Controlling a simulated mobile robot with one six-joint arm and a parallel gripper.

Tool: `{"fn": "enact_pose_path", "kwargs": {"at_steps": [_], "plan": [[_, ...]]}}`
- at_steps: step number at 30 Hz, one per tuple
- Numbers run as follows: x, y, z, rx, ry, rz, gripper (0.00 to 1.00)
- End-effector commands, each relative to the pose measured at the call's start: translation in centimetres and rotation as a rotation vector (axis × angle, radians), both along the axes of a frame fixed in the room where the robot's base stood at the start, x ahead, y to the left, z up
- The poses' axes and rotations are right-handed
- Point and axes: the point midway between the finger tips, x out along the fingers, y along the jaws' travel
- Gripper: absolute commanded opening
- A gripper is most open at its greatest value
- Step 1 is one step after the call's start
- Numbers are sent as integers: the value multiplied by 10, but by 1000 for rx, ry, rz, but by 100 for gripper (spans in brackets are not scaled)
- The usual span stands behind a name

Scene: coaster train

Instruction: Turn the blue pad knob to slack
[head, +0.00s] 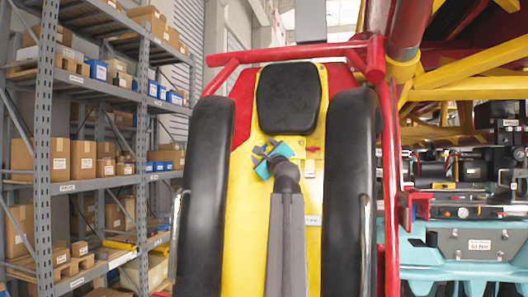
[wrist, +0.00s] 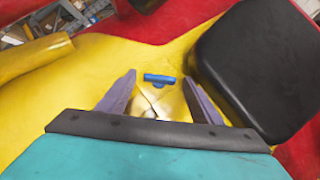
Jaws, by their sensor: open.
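The blue pad knob (wrist: 159,79) is a small bar-shaped handle on the yellow panel (wrist: 110,62) in the wrist view. It lies crosswise, roughly level in the picture. My gripper (wrist: 159,86) is open, with one finger at each side of the knob in the picture. The fingers do not appear to touch it, and I cannot tell the remaining distance. In the head view my gripper (head: 262,150) is over the yellow seat back, just below the black pad (head: 289,98). I cannot make out the knob there; my gripper probably covers it.
The black pad also shows close at right in the wrist view (wrist: 250,65). Black padded side bolsters (head: 207,195) (head: 347,195) flank the seat, with a red tube frame (head: 300,52) around it. A small red part (head: 312,149) sits right of my gripper. Shelves (head: 90,185) stand left.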

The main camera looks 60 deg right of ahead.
Motion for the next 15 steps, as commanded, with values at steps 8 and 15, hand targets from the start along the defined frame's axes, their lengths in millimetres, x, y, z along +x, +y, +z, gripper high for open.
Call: {"fn": "enact_pose_path", "kwargs": {"at_steps": [8,15], "plan": [[0,0,0,0,0,0,31],[0,0,0,-3,9,2,18]]}}
